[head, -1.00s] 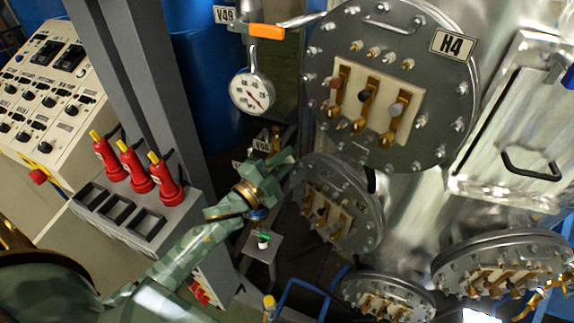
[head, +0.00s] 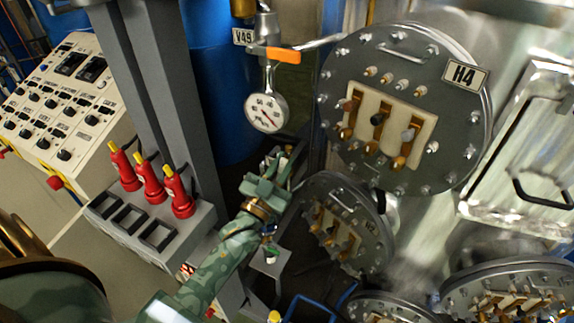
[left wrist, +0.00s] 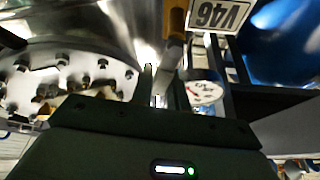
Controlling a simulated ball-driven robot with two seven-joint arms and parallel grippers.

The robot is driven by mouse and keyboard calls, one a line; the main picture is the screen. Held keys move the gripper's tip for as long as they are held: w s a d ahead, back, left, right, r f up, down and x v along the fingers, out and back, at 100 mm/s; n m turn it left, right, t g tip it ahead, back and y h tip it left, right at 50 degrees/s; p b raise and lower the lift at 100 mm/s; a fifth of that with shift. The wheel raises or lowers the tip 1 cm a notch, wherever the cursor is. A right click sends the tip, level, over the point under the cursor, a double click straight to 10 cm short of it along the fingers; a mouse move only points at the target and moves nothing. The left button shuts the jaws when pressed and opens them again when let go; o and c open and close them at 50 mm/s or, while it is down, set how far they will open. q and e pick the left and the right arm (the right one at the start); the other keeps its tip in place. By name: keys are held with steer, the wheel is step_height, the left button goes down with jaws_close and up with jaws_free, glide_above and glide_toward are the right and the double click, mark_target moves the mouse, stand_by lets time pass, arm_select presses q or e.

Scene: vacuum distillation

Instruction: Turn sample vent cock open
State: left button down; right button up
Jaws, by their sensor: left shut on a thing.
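My left gripper (head: 279,170) reaches in from the lower left in the head view, between the pressure gauge and the lower round flange. The cock's body is hidden behind the gripper. My right gripper is not in view.
A round gauge (head: 266,113) hangs under the orange-handled valve V49 (head: 283,54). The large flange H4 (head: 405,105) and a smaller flange (head: 345,225) stand to the right.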

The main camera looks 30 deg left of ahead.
arm_select(q)
steer(key=shift+a+f+n+y, duration=0.1)
steer(key=shift+a+n+y, duration=0.15)
steer(key=shift+n, duration=0.4)
steer(key=shift+a+n+y, duration=0.1)
steer(key=shift+n+y, duration=0.25)
steer(key=shift+n, duration=0.3)
steer(key=c, duration=1.4)
jaws_free()
steer(key=shift+o, duration=0.2)
steer(key=b+v, duration=0.4)
steer(key=v, duration=1.2)
steer(key=shift+s, duration=0.2)
steer(key=shift+f, duration=0.15)
